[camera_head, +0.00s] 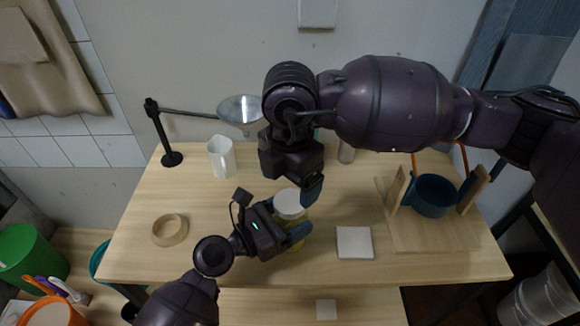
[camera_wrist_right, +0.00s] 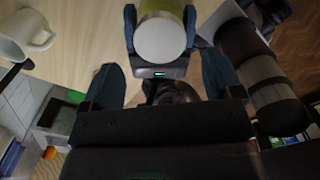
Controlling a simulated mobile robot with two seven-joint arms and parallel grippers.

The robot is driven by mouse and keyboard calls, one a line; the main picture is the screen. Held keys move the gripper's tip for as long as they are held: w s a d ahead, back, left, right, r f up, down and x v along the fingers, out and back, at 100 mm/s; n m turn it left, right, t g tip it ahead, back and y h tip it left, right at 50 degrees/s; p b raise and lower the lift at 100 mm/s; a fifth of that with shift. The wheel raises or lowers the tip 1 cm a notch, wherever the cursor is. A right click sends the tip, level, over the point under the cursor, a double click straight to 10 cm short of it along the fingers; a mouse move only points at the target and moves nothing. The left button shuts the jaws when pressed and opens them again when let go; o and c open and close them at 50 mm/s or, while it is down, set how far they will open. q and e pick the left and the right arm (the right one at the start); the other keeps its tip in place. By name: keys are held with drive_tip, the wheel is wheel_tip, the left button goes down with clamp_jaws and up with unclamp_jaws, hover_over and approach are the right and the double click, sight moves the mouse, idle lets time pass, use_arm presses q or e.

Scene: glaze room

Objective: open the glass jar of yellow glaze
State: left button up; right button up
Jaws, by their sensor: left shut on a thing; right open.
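The glass jar of yellow glaze (camera_head: 296,243) stands near the middle of the table, partly hidden by my left gripper. Its pale round lid (camera_head: 289,204) is on top and also shows in the right wrist view (camera_wrist_right: 161,40). My left gripper (camera_head: 284,236) is shut on the jar's body, with its fingers on either side. My right gripper (camera_head: 311,188) is above and behind the jar in the head view. In the right wrist view its blue fingers (camera_wrist_right: 161,82) are spread and empty, with the lid ahead of the gap and apart from them.
A white pitcher (camera_head: 221,158) and a magnifier on a black stand (camera_head: 172,158) are at the back left. A tan ring (camera_head: 170,230) lies at the left. A white tile (camera_head: 354,242) lies right of the jar. A blue pot (camera_head: 434,196) in a wooden frame stands at the right.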

sight(290, 201)
drive_tip(key=shift+f, duration=2.5)
